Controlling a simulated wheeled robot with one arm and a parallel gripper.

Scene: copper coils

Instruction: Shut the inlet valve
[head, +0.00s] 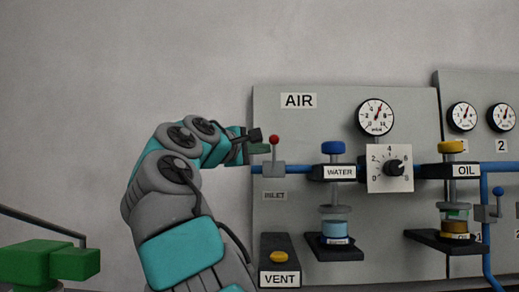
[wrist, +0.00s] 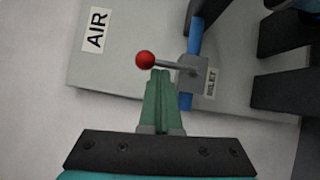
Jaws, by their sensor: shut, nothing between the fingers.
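The inlet valve (head: 273,169) is a grey body on the blue pipe at the left of the AIR panel. Its lever ends in a red ball (head: 274,140) and stands straight up, across the pipe. In the wrist view the valve body (wrist: 193,73) is right of centre and the red ball (wrist: 145,60) is left of the fingertips. My gripper (head: 263,148) is shut and empty, just left of the lever in the head view. In the wrist view its green fingertips (wrist: 161,72) reach the lever's near side. I cannot tell whether they touch it.
Right of the valve are the WATER unit (head: 340,172), a square dial knob (head: 391,168) and a pressure gauge (head: 376,118). The VENT box (head: 280,270) is below. A green block (head: 45,262) with a dark rod is at lower left. The wall left of the panel is bare.

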